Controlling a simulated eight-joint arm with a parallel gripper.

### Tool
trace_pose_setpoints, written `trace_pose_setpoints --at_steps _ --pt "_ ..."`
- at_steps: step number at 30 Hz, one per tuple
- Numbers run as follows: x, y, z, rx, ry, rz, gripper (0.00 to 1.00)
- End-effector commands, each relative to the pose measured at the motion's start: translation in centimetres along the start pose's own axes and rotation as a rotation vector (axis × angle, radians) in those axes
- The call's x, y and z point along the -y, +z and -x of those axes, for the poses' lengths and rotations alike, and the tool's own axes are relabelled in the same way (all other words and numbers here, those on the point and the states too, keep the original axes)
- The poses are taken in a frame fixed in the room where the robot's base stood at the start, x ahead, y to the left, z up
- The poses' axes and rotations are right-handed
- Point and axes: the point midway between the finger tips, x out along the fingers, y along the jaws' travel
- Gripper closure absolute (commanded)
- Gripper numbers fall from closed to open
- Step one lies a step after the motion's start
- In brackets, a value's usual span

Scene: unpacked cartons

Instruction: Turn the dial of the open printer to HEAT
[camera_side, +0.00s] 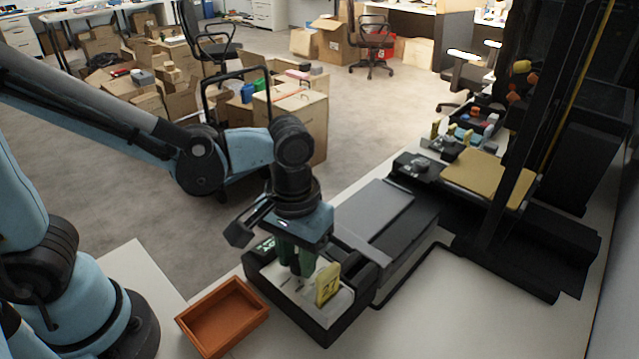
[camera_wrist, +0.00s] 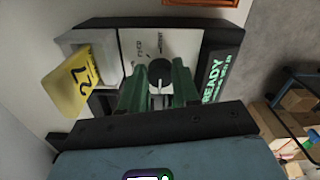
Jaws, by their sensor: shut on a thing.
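The printer (camera_side: 372,222) is a dark grey machine on the white table, with a light control panel at its near end. In the wrist view its round black dial (camera_wrist: 159,71) has a pale pointer line, and small labels around it are too small to read surely. My gripper (camera_wrist: 160,78) has green fingers on either side of the dial and is shut on it. In the side view my gripper (camera_side: 297,270) points down at the panel and hides the dial. A dark display (camera_wrist: 218,78) beside the dial shows READY in green.
A yellow tag marked 27 (camera_side: 327,284) stands up beside my fingers on the printer. An empty orange tray (camera_side: 222,316) lies near the printer's front. A machine with a tan plate (camera_side: 488,178) and tall dark posts stands at the right. Cartons (camera_side: 300,118) are on the floor behind.

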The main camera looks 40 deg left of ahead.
Motion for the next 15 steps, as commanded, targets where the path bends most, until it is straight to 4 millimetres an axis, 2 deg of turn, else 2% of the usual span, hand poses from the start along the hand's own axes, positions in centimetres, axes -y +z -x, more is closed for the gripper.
trace_pose_setpoints --at_steps 15 --pt "0.13 -0.04 0.04 0.0 0.0 -0.399 1.0"
